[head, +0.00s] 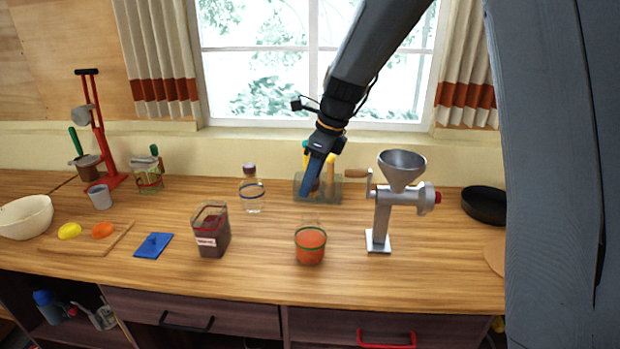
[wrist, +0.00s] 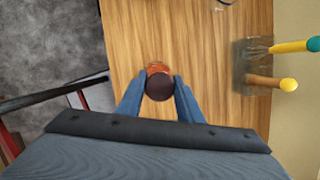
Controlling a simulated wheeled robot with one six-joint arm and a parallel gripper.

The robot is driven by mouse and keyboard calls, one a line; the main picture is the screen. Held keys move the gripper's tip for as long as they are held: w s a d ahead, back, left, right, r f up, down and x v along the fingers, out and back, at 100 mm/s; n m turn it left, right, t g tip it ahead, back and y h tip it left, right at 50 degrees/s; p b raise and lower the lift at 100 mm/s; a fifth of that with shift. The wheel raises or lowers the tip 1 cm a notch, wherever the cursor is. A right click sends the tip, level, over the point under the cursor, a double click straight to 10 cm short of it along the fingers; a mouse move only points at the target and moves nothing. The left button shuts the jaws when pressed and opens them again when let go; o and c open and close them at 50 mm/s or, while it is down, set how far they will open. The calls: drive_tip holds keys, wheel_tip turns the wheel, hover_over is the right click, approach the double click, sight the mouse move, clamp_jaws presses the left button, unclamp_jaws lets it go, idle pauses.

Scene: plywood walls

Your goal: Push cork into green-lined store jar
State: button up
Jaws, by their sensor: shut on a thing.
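The green-lined store jar (head: 310,247) is clear glass with orange contents and stands upright near the front middle of the worktop. My gripper (head: 312,186) has blue fingers and is shut on a dark brown cork. In the wrist view the cork (wrist: 160,89) sits between the two fingertips, with orange jar contents (wrist: 158,68) showing just beyond it. In the head view my gripper appears above and behind the jar, apart from it. The cork covers most of the jar in the wrist view, so its alignment with the mouth is hard to tell.
A red-lined jar (head: 211,232) stands left of the green-lined jar, and a blue-lined bottle (head: 251,195) behind. A metal grinder (head: 397,195) stands close on the right. A glass utensil holder (head: 335,193) is at the back. A blue flat piece (head: 153,246) lies left.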

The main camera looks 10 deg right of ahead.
sight(311, 194)
drive_tip(key=shift+f+b, duration=1.95)
drive_tip(key=shift+f, duration=1)
drive_tip(key=shift+a+p, duration=0.1)
drive_tip(key=shift+p, duration=0.3)
drive_tip(key=shift+f+p, duration=0.1)
drive_tip(key=shift+p, duration=0.7)
drive_tip(key=shift+f, duration=0.5)
idle(0.5)
